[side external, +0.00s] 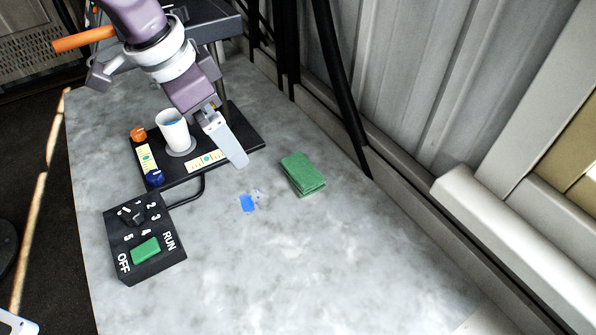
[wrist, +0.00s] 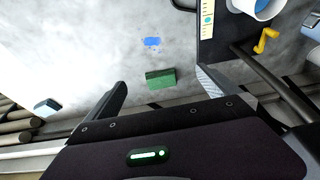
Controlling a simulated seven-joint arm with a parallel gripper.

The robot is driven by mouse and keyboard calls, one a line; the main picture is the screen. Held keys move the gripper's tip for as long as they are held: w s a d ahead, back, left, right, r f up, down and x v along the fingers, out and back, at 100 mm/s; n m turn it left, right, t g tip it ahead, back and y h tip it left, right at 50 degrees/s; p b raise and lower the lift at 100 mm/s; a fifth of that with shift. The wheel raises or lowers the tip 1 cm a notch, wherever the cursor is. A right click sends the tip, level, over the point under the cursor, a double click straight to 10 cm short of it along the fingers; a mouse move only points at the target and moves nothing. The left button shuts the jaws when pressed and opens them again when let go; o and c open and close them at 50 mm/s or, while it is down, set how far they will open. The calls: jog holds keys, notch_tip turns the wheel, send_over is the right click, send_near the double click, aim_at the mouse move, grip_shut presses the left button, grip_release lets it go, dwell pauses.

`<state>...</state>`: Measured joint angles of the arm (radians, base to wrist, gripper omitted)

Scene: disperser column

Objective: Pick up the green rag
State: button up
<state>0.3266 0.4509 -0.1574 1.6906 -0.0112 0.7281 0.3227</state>
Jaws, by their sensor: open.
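The green rag (side external: 302,174) lies folded on the grey table, right of the middle in the side view. In the wrist view the rag (wrist: 161,78) shows beyond and between the two fingers. My gripper (side external: 238,158) is above the table by the black base plate, to the left of the rag and apart from it. In the wrist view my gripper (wrist: 163,84) has its fingers wide apart, with nothing held between them.
A white cup (side external: 172,130) with blue contents stands on the black base plate (side external: 240,122). A control box (side external: 160,262) with a green switch sits at the left front. Blue spots (side external: 247,203) mark the table beside the rag. Black cables and a wall run behind.

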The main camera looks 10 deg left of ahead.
jog(key=h, duration=0.1)
send_near(301, 169)
jog(key=s+f, duration=0.1)
jog(key=f, duration=0.1)
jog(key=shift+t, duration=0.4)
jog(key=x, duration=0.7)
jog(key=shift+w+d+r, duration=0.1)
jog(key=shift+w+d, duration=0.2)
jog(key=shift+w, duration=0.05)
jog(key=c, duration=1.1)
notch_tip(301, 169, up, 10)
jog(key=shift+r, duration=0.1)
